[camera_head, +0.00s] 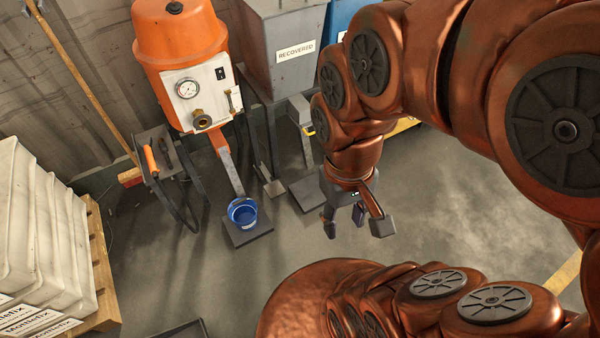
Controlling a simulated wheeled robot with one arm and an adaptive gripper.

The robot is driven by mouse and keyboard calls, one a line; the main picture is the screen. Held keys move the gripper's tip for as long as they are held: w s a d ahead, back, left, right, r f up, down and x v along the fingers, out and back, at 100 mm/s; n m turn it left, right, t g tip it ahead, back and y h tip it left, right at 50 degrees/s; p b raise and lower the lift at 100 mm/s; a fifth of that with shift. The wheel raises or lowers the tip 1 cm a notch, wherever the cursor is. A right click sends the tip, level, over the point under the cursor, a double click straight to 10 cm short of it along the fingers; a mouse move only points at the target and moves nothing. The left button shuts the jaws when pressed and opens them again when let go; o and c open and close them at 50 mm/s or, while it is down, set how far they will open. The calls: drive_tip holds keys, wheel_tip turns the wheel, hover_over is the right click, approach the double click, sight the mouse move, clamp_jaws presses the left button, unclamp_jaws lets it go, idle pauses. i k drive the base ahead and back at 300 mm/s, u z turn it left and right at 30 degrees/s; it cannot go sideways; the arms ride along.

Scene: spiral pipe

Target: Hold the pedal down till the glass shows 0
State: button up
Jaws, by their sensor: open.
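An orange tank machine (178,38) stands against the back wall. Its white front panel carries a round glass-faced gauge (187,89), whose reading is too small to make out. A small grey plate (273,188) low beside the machine looks like a foot pedal, but I cannot be certain. Whether it is up or pressed is unclear. My gripper (355,222) points down, open and empty, to the right of this plate and apart from it. Its fingers hang over the grey floor, with nothing visible between them.
A blue bucket (243,211) sits on a dark base plate left of my gripper. A grey bin marked RECOVERED (288,45) stands behind. A stand with an orange-handled tool (151,160) is left of the machine. White stacked sacks (40,235) fill the left. Floor around my gripper is mostly clear.

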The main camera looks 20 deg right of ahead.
sight(275, 189)
drive_tip(key=z, duration=1.5)
drive_tip(key=i, duration=1.9)
drive_tip(key=u, duration=4.15)
